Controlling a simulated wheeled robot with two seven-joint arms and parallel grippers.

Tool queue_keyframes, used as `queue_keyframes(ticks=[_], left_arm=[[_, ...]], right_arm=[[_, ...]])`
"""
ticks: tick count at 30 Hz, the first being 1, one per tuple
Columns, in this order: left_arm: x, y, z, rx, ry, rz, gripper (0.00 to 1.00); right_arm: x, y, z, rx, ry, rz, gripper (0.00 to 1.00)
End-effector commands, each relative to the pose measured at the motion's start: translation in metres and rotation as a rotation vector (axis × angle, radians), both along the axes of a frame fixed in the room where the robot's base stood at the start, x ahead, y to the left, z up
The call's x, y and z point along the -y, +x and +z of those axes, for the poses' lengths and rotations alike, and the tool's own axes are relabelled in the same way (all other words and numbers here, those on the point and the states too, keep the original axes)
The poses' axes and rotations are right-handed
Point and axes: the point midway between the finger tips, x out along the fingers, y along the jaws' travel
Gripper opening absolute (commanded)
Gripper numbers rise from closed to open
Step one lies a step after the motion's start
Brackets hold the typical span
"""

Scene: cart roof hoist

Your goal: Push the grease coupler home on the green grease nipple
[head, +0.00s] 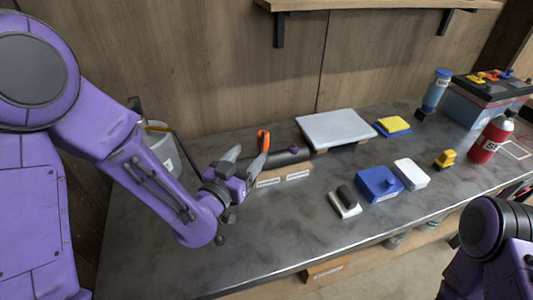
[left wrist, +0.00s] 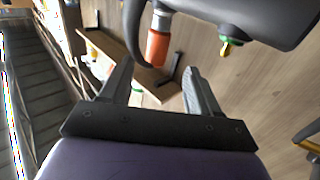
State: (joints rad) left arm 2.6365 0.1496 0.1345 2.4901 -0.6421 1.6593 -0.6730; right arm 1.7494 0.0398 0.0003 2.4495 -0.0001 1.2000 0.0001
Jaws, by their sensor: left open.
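The orange grease coupler (left wrist: 158,45) hangs on a dark hose in the left wrist view. Its orange shows in the head view (head: 263,139). The green grease nipple (left wrist: 226,47) sits on a dark rounded body (left wrist: 265,15) to the right of the coupler, and a clear gap separates them. The nipple cannot be made out in the head view. My left gripper (head: 246,163) is open. In the left wrist view its two fingers (left wrist: 158,75) stand to either side of the coupler's lower end. I cannot tell whether they touch it. My right gripper is not in view.
The dark cylinder (head: 290,157) lies on labelled wooden blocks (head: 283,177). A white bucket (head: 162,150) stands behind my left arm. A grey pad (head: 335,128), blue box (head: 378,184), red bottle (head: 491,140) and battery (head: 485,100) are farther right. The front left bench is clear.

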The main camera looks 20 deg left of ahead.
Motion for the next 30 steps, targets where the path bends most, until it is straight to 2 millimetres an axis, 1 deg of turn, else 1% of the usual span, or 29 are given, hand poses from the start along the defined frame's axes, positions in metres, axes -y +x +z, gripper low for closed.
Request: queue_keyframes(ticks=[1,2,3,8,12,15,18,23,24,26,27,29,30], left_arm=[[0.001,0.003,-0.009,0.004,-0.005,0.0,0.61],[0.002,0.01,0.0,-0.001,-0.004,-0.001,0.61],[0.004,0.017,0.002,-0.002,-0.004,-0.002,0.61],[0.008,0.033,0.003,-0.004,-0.002,-0.002,0.61],[0.015,0.057,0.01,-0.003,-0.004,-0.002,0.61],[0.018,0.073,0.008,-0.003,-0.003,-0.004,0.61],[0.02,0.079,0.007,-0.003,-0.004,-0.004,0.61],[0.02,0.079,0.006,-0.003,-0.003,-0.004,0.61],[0.02,0.079,0.006,-0.003,-0.003,-0.004,0.58],[0.02,0.079,0.006,-0.003,-0.003,-0.004,0.39],[0.02,0.079,0.006,-0.003,-0.003,-0.004,0.26],[0.02,0.079,0.006,-0.003,-0.003,-0.004,0.06],[0.02,0.079,0.006,-0.003,-0.003,-0.004,0.06]], right_arm=[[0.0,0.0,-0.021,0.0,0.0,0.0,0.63],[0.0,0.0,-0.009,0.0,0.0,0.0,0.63],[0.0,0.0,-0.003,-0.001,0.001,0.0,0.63],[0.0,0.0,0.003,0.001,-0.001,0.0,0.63],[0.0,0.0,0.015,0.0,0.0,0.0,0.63],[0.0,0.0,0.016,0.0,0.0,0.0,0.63],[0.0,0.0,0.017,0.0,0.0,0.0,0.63],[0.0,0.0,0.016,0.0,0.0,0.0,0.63],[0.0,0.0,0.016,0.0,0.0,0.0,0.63],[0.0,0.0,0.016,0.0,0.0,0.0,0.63],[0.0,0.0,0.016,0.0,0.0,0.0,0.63],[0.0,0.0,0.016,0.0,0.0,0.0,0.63],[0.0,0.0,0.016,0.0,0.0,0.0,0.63]])
